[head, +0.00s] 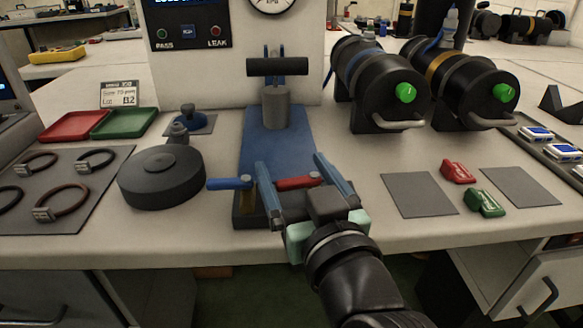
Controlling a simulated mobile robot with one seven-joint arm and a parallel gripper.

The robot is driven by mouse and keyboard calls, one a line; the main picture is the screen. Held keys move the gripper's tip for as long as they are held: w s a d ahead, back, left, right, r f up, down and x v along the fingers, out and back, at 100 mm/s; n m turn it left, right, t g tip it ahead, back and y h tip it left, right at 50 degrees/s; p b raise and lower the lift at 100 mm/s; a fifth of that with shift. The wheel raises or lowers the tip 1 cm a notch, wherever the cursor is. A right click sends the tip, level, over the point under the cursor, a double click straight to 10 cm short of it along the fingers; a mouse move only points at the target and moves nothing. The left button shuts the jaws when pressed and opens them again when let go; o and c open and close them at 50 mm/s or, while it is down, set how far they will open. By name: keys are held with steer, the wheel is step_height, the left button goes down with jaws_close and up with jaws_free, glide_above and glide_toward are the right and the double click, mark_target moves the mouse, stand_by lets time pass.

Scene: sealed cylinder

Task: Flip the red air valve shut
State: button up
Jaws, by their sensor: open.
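The red air valve (294,184) is a short red lever lying sideways above a dark block (247,214) at the front of the blue plate (263,137). A blue lever (226,184) sits on the same block, to the left, pointing left. My gripper (292,165) is open, with one blue finger on each side of the red lever in this view. The left finger stands between the two levers and the right finger is by the red lever's right end. Part of the block is hidden behind my gripper. I cannot tell whether a finger touches the lever.
A black-handled clamp (277,66) stands behind over a grey cylinder (274,107). A round black disc (160,178) is close on the left. Two black cylinders (382,80) lie behind right. Red and green tags (457,172) and grey mats (419,194) are on the right.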

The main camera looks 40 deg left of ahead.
steer(key=shift+x, duration=0.85)
steer(key=shift+c, duration=0.3)
steer(key=c, duration=1)
steer(key=shift+w+r+m+t+h+p, duration=0.1)
steer(key=shift+w+m+t+h+p, duration=0.15)
steer(key=shift+m+t+h+p, duration=0.65)
steer(key=shift+c, duration=0.2)
steer(key=shift+w+m+t+p, duration=0.15)
steer(key=shift+m+t+p, duration=0.25)
steer(key=shift+t+p, duration=0.3)
steer(key=o, duration=1.1)
